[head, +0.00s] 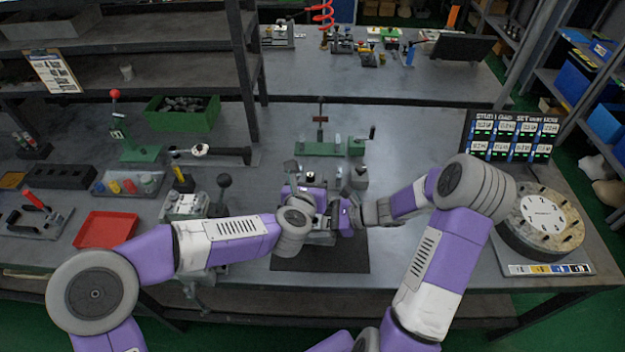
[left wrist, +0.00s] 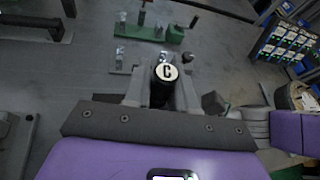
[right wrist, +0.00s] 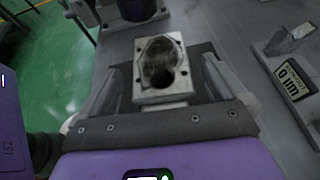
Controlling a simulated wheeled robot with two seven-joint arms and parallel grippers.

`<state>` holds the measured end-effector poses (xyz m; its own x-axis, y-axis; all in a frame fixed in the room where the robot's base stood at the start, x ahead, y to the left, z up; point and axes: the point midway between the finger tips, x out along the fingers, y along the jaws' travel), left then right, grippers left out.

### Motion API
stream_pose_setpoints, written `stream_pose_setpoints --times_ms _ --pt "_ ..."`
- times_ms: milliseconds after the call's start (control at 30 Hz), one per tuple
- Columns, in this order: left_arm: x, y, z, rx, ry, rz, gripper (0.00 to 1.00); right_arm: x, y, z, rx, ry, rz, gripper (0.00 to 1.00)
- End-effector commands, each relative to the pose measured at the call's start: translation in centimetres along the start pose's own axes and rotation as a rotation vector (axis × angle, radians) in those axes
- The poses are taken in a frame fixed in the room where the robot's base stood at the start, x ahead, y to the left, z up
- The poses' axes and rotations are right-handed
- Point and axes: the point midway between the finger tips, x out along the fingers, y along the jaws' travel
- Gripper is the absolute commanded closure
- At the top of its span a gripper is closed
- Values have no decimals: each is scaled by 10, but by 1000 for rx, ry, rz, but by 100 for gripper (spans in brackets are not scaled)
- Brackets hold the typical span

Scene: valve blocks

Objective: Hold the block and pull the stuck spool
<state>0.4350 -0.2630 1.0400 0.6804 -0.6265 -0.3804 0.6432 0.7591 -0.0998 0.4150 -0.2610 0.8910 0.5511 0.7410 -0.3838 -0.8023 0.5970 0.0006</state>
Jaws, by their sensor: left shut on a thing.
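My left gripper (left wrist: 161,90) is shut on a dark spool with a round cream cap marked C (left wrist: 166,72). The cap shows between the fingers in the left wrist view. The metal block (right wrist: 164,92) lies between the fingers of my right gripper (right wrist: 160,88) in the right wrist view. Gaps show on both sides of the block, so this gripper looks open around it. A dark round hole and a dark recess show in the block's face. In the head view both hands crowd together above the dark mat (head: 320,262) and hide most of the block. The spool's lower end is hidden.
A green fixture (head: 325,148) stands behind the hands. A round dial (head: 543,214) and a status board (head: 512,136) are at the right. A red tray (head: 105,230) and a lever device (head: 190,207) are at the left. Bare bench shows between the fixture and the board.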

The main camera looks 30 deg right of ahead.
Motion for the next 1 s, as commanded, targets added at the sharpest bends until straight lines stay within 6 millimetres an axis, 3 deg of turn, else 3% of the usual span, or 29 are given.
stream_pose_setpoints --times_ms 333,800,1000 --pt "0 0 0 0 -1 0 100 -10 -1 0 -2 0 -3 2" --pt "0 0 0 0 -1 0 100 -100 -1 0 0 2 -4 2" --pt "0 0 0 0 -1 0 100 -118 0 0 0 0 -1 2"
